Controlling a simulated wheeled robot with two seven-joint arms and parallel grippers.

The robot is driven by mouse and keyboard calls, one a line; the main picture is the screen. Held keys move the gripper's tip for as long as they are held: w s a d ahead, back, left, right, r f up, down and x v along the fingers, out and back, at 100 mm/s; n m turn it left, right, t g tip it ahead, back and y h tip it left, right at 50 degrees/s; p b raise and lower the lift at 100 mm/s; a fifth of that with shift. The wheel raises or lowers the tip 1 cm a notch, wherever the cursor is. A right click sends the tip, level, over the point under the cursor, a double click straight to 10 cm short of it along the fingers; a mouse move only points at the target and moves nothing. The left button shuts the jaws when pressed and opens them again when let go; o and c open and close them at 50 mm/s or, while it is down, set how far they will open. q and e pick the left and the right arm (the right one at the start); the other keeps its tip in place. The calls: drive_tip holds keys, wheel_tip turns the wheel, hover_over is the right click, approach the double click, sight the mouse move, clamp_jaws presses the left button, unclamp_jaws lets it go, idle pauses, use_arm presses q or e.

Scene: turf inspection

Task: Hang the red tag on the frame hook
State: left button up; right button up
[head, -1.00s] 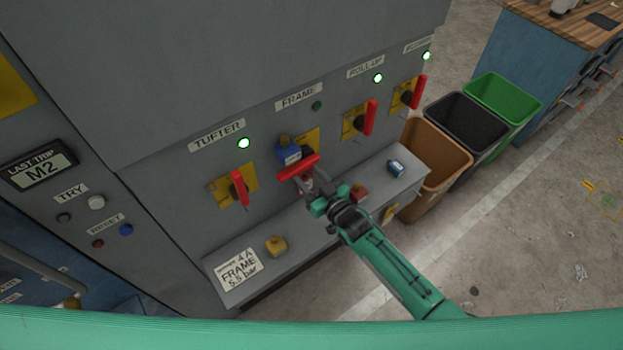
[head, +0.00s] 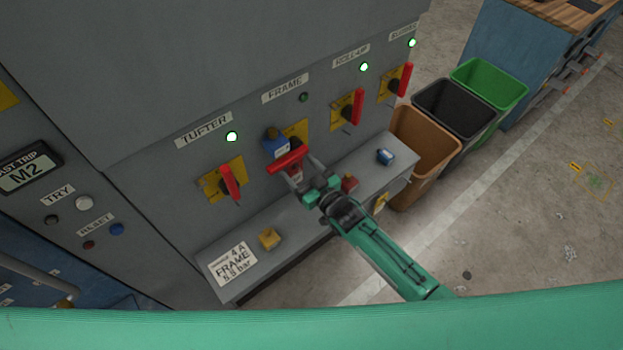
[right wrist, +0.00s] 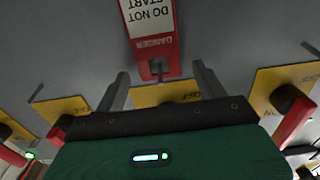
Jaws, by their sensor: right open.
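The red tag (right wrist: 152,42), with a white panel reading DO NOT START, shows upside down in the right wrist view. Its holed red end lies between my right gripper's spread fingers (right wrist: 162,86), with a gap on each side. A small grey piece shows at the hole, apparently the hook; I cannot tell how it is seated. In the head view the tag (head: 295,174) shows small and partly hidden under the FRAME switch's red handle (head: 288,159). My right gripper (head: 303,178) is open there. My left gripper is out of view.
A blue padlock (head: 275,146) is at the FRAME switch. The shelf (head: 308,216) below carries a yellow padlock (head: 269,239), a red one (head: 349,183) and a blue one (head: 385,157). Bins stand right.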

drive_tip(key=b+v, duration=0.2)
drive_tip(key=v, duration=1.1)
drive_tip(key=shift+s+d, duration=0.2)
